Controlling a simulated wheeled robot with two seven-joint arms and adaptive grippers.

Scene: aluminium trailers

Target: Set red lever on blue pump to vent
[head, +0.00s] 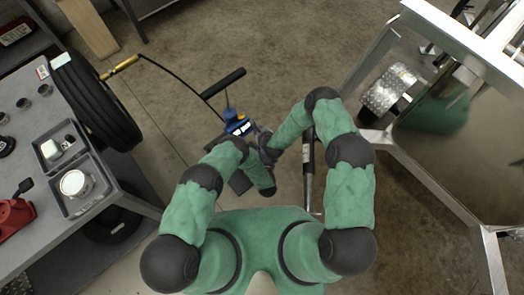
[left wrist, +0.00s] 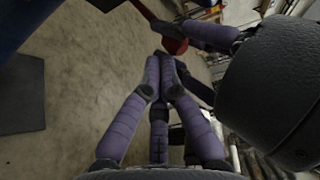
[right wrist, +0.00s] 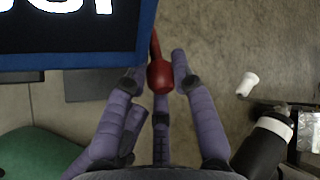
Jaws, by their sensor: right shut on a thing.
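The blue pump (head: 238,124) stands on the floor ahead of my arms in the head view. Its blue-edged face with white lettering (right wrist: 75,32) fills the upper left of the right wrist view. The red lever (right wrist: 160,76) ends in a rounded knob beside that face. My right gripper (right wrist: 162,80) has its fingers around this knob and is shut on it. The lever also shows in the left wrist view (left wrist: 174,45), just beyond my left fingertips. My left gripper (left wrist: 160,62) has its fingers together with nothing visible between them. In the head view the lever is hidden by my arms.
A grey bench (head: 65,130) with trays stands at the left, above dark tires (head: 95,100). An aluminium trailer frame (head: 430,185) stands at the right. A black hose (head: 170,80) and black handle (head: 222,83) lie by the pump. Floor beyond the pump is open.

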